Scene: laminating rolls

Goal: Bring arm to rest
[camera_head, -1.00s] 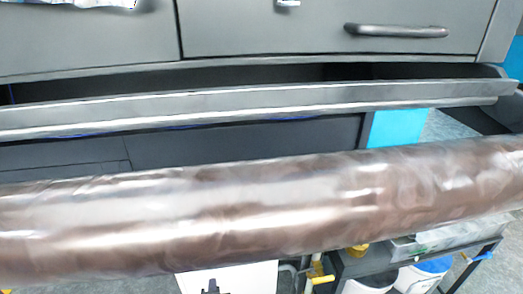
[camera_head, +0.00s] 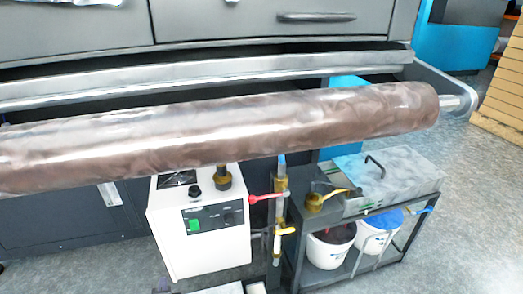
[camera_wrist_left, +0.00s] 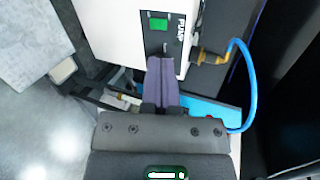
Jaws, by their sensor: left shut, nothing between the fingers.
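My left gripper (camera_wrist_left: 161,72) shows in the left wrist view, its two dark fingers together and nothing between them. It points toward the front of the white machine box (camera_wrist_left: 130,25). My right gripper is in neither view.
A dark cart (camera_head: 400,185) at the right holds a metal box and white buckets (camera_head: 330,247). A red-handled valve pipe (camera_head: 280,210) stands beside the white box. A blue hose (camera_wrist_left: 245,75) curves close to my gripper in the wrist view. Open floor (camera_head: 470,230) lies at the right.

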